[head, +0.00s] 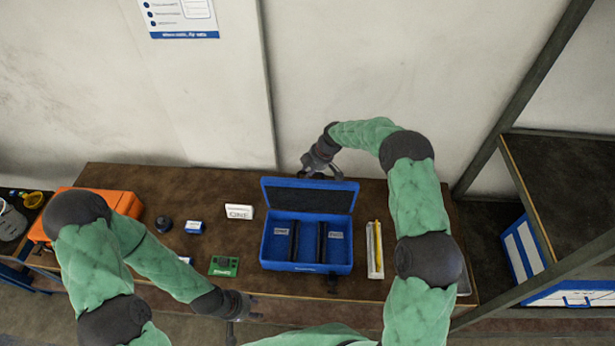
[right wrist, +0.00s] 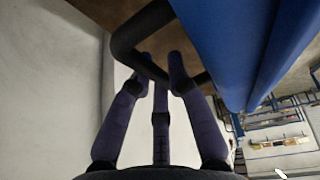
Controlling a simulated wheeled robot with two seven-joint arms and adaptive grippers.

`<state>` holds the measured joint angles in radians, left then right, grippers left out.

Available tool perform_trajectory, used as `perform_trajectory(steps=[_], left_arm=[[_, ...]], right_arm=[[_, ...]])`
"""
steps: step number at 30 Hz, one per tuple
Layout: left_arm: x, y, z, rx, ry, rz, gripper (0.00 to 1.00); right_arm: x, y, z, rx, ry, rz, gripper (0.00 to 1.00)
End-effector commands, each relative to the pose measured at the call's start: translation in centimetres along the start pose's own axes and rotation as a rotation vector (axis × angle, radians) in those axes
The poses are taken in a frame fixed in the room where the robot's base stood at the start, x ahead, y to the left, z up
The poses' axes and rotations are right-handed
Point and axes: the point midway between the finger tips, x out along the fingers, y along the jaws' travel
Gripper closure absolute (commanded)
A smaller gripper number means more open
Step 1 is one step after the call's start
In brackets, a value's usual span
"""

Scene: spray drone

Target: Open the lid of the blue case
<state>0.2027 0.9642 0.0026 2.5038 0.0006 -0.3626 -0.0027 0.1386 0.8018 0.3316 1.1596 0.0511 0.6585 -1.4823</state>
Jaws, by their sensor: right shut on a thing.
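The blue case (head: 262,247) stands on the brown table with its lid (head: 310,195) raised roughly upright at the back. Its inside is in view, with dark dividers and light labels. My right gripper (head: 320,172) is behind the lid's top edge. In the right wrist view, its three fingers (right wrist: 160,70) are closed on a black handle bar (right wrist: 125,45) beside the blue lid (right wrist: 235,50). My left gripper (head: 243,306) is at the table's front edge, left of the case and apart from it; its finger opening is unclear.
A narrow tray (head: 375,272) with a yellow stick lies right of the case. A white sign (head: 239,211), a green board (head: 223,266) and a dark round item (head: 163,224) lie to the left. An orange case (head: 125,202) is farther left; a shelf (head: 565,170) stands right.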

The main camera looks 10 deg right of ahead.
Motion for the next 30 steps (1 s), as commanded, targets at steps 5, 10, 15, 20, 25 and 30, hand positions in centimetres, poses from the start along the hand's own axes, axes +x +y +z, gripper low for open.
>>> perform_trajectory(steps=[5, 10, 15, 20, 25, 30], left_arm=[[0.77, -0.28, -0.06, 0.000, 0.001, 0.000, 0.60], [0.88, -0.32, -0.09, 0.000, 0.001, 0.000, 0.60], [0.86, -0.31, -0.10, 0.000, 0.001, 0.000, 0.60], [0.85, -0.30, -0.10, 0.000, 0.001, 0.000, 0.60], [0.85, -0.31, -0.09, 0.000, 0.001, 0.000, 0.60], [0.85, -0.31, -0.09, 0.000, 0.001, 0.000, 0.60]], right_arm=[[0.40, 0.25, 0.07, 0.010, -0.001, -0.032, 1.00], [0.27, 0.43, 0.06, 0.013, -0.001, -0.040, 1.00], [0.20, 0.46, 0.05, 0.014, -0.002, -0.041, 1.00], [0.18, 0.47, 0.05, 0.013, -0.001, -0.040, 1.00], [0.15, 0.49, 0.05, 0.014, -0.001, -0.040, 0.70], [0.11, 0.54, 0.05, 0.014, -0.001, -0.038, 0.70]])
